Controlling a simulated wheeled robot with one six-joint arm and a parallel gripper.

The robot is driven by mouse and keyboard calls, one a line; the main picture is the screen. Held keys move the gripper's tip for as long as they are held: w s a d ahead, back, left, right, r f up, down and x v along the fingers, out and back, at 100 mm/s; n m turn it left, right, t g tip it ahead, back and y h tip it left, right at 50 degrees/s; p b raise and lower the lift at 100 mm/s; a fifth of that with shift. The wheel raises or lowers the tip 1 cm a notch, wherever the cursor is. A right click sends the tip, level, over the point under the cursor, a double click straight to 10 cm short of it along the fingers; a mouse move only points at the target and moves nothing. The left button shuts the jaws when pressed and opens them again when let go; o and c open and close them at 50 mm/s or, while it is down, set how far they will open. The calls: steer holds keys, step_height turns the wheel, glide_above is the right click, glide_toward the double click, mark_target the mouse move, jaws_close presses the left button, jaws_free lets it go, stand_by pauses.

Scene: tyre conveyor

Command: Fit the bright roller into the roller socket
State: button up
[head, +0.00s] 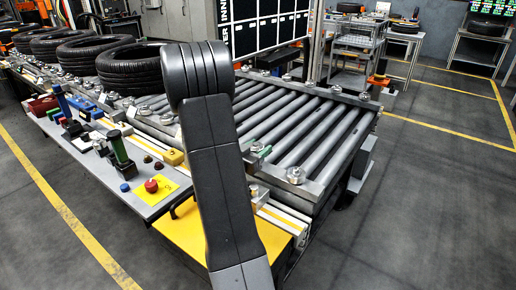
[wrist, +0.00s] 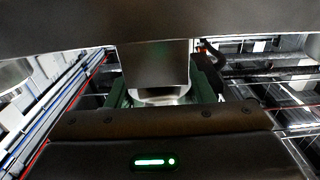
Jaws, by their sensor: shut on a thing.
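My gripper (wrist: 160,92) shows only in the wrist view, with its dark body and green light at the bottom. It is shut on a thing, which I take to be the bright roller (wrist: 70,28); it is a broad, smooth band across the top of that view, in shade. Its ends are cut off by the picture edges. In the head view my arm stands in front of the conveyor and hides the gripper and the roller. The conveyor (head: 345,97) has grey rollers lying side by side. I cannot pick out the roller socket for certain.
Several black tyres (head: 130,68) lie on the conveyor at the back left. A side shelf (head: 150,208) along its near edge holds small tools and a red button (head: 151,186). A yellow panel (head: 185,238) is below. Open floor (head: 430,190) lies to the right.

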steer(key=shift+f, duration=0.2)
steer(key=o, duration=1.2)
steer(key=shift+a, duration=0.1)
steer(key=v, duration=0.7)
steer(key=shift+s+a+b, duration=0.1)
steer(key=shift+s+b, duration=0.1)
steer(key=shift+b, duration=0.1)
steer(key=shift+w, duration=0.1)
